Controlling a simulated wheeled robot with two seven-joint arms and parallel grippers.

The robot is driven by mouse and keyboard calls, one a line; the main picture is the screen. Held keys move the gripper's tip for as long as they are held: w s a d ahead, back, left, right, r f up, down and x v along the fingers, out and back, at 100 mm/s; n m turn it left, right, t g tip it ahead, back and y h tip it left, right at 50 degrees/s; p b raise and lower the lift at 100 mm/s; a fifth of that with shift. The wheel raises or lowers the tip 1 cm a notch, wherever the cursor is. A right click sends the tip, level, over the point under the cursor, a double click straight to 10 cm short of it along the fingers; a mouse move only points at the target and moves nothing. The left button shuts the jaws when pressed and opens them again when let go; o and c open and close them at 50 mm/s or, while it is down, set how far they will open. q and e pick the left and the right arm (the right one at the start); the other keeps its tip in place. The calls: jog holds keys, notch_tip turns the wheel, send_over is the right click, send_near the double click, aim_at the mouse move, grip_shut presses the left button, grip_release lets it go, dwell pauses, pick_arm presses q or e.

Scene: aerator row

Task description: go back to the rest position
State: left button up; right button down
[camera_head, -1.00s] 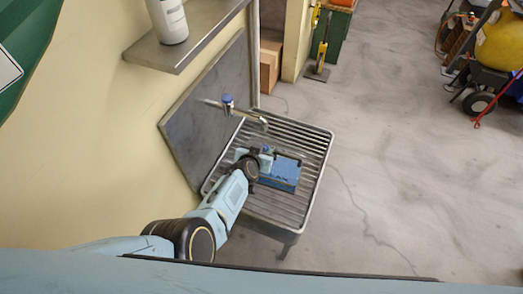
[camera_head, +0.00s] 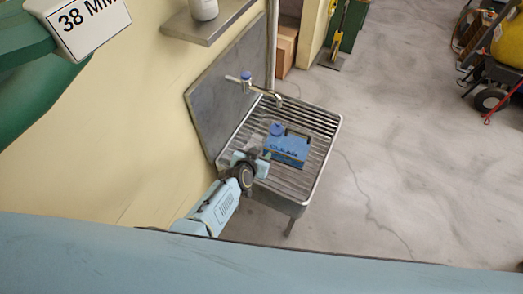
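My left gripper (camera_head: 258,155) is over the near left part of the slatted metal sink grate (camera_head: 318,122). Its fingers look spread, with nothing seen between them. A blue jerrycan (camera_head: 287,150) with a blue cap stands on the grate just beyond and to the right of the fingers. The gripper appears apart from it, though the fingertips are close to its left side in the picture. My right gripper is not in view.
A tap with a blue top (camera_head: 247,76) sticks out from the metal backsplash (camera_head: 222,92) over the grate. A metal shelf (camera_head: 212,24) with a white bottle (camera_head: 203,8) is above. A green object with a "38 MM" label (camera_head: 88,20) is upper left.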

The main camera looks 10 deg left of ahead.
pick_arm(q)
jog(key=shift+w, duration=0.15)
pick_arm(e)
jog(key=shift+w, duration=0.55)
pick_arm(q)
jog(key=shift+f, duration=0.1)
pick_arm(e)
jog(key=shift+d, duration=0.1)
